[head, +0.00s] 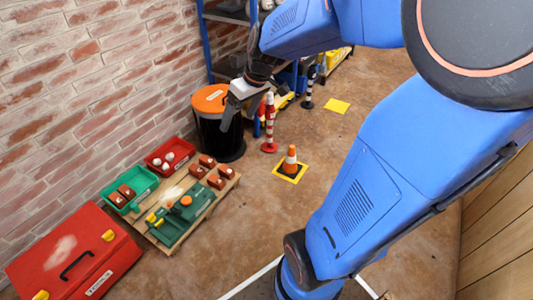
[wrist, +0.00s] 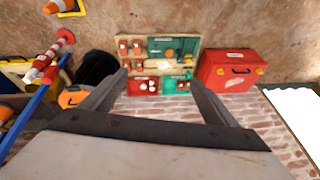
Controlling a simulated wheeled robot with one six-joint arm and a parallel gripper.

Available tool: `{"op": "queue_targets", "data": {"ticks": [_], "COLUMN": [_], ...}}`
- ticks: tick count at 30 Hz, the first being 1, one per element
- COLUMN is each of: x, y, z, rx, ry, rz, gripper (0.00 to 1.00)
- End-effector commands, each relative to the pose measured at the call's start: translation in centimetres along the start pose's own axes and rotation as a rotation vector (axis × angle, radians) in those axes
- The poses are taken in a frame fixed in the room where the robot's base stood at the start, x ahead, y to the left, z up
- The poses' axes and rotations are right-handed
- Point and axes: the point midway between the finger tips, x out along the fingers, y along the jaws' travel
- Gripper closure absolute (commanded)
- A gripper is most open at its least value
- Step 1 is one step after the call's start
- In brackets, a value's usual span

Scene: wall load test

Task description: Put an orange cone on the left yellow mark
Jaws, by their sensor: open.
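An orange cone (head: 290,158) with white bands and a dark base stands upright on a yellow mark (head: 278,170) on the floor. The cone (wrist: 55,6) also shows at the top left edge of the wrist view, partly cut off. A second yellow mark (head: 336,106) lies farther back and to the right, bare. My gripper (head: 231,115) is in front of the orange-lidded black bin in the head view, up and left of the cone and apart from it. In the wrist view my gripper (wrist: 156,72) has its fingers spread with nothing held between them.
The black bin (head: 220,135) and a red-and-white post (head: 269,128) stand near the wall. A wooden pallet (head: 172,237) with tools, red and green trays and a red toolbox (head: 75,255) lie at left. Floor around the cone is clear.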

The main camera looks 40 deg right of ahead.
Motion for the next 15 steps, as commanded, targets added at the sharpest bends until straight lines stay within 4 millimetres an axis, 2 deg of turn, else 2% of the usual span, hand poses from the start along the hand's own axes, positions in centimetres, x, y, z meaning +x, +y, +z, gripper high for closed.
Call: {"op": "queue_targets", "data": {"ticks": [1,6,15], "x": [-0.9,-3.1,-6.1], "y": [-1.3,-4.5,-8.2], "z": [0.9,4.5,11.2], "rx": [0.002,0.039,0.12], "ry": [0.001,-0.003,0.02], "rz": [0.012,0.057,0.145], "gripper": [0.19,0.19,0.19]}}
